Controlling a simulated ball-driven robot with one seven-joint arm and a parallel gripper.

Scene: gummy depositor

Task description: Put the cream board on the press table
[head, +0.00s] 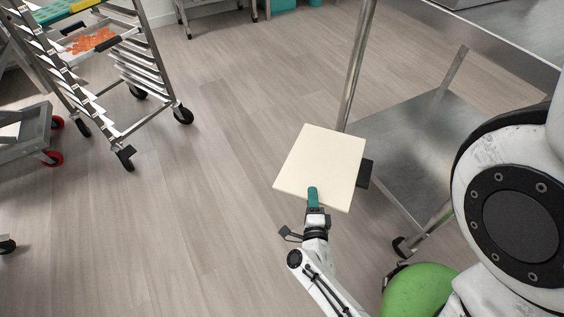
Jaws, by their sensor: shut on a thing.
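The cream board (322,162) is a flat, pale square held out in the air over the floor, in the middle of the head view. My gripper (313,197) is shut on its near edge, with a teal finger lying over the top face. The lower finger is hidden under the board. A steel table (520,38) with a lower shelf stands to the right of the board, its top partly out of frame. I cannot tell whether this is the press table.
A wheeled tray rack (125,75) stands at the upper left, with a tray of orange pieces (92,40). A low grey cart (30,135) with red casters is at the left edge. A table leg (355,65) rises just behind the board. The floor at centre left is clear.

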